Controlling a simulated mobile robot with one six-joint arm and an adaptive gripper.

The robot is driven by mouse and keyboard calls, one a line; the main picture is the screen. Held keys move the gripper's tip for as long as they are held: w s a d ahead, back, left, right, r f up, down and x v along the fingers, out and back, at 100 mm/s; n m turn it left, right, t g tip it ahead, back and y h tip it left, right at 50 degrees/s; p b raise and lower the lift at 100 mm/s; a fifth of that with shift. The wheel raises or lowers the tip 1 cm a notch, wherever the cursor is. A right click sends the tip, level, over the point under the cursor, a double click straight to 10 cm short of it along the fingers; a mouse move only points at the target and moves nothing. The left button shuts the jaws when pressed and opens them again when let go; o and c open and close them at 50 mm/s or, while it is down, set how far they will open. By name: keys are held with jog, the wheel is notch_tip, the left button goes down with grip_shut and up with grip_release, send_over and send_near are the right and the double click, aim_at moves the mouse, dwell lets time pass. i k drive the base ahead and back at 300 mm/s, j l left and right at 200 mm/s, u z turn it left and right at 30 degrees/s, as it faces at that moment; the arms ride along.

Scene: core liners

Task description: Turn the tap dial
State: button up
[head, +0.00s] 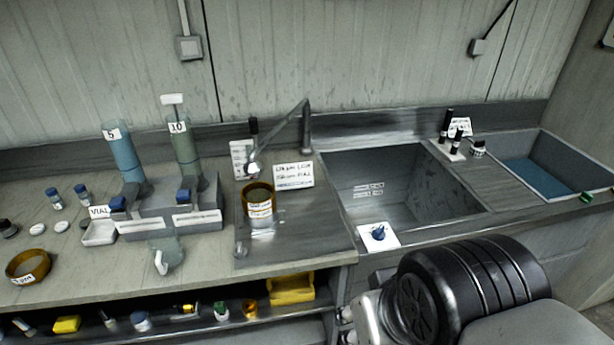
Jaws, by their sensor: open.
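The dial is a small blue knob (378,232) on a white square plate (379,244), set on the front rim of the sink (395,185). A grey tap (306,125) rises at the back left of the sink, with its spout arm angled down to the left over the counter. A part of my arm, black and ribbed, fills the lower right in front of the counter. My gripper is not in the head view. Nothing covers the blue knob, and nothing touches it.
An amber jar (259,205) stands left of the sink. A grey block (170,215) with blue and green cylinders is farther left. Small black-capped bottles (450,130) stand between the sink and a blue-bottomed basin (543,174). A lower shelf (180,325) holds several small items.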

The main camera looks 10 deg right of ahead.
aim_at(379, 234)
jog(key=i+l, duration=0.4)
jog(key=l, duration=0.2)
jog(key=i+l, duration=0.45)
jog(key=l, duration=0.1)
